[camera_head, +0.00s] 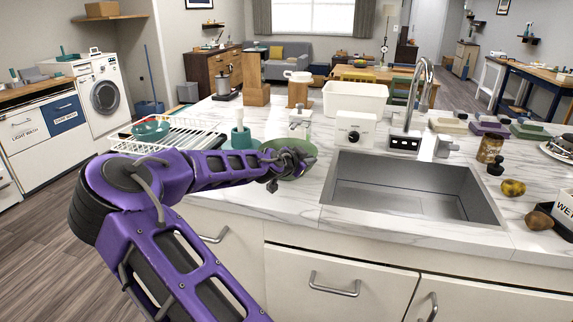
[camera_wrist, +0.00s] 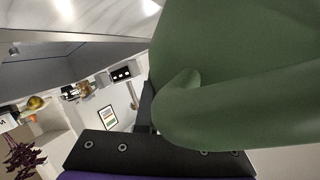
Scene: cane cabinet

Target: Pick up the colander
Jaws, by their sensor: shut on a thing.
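The green colander (camera_head: 300,170) is at the counter's front edge, just left of the sink in the head view. In the wrist view the colander (camera_wrist: 235,60) fills the upper right, with a rounded handle-like part close to the jaws. My gripper (camera_head: 283,162) is shut on the colander; its dark jaw (camera_wrist: 150,152) lies along the bottom of the wrist view. The fingertips are mostly hidden by the colander. I cannot tell whether the colander touches the counter.
The sink (camera_head: 410,190) is right of my gripper. A soap dispenser (camera_head: 300,122) and a teal brush holder (camera_head: 240,138) stand close behind. A white dish rack (camera_head: 185,132) with a teal bowl (camera_head: 150,130) is left. A white tub (camera_head: 355,98) stands farther back.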

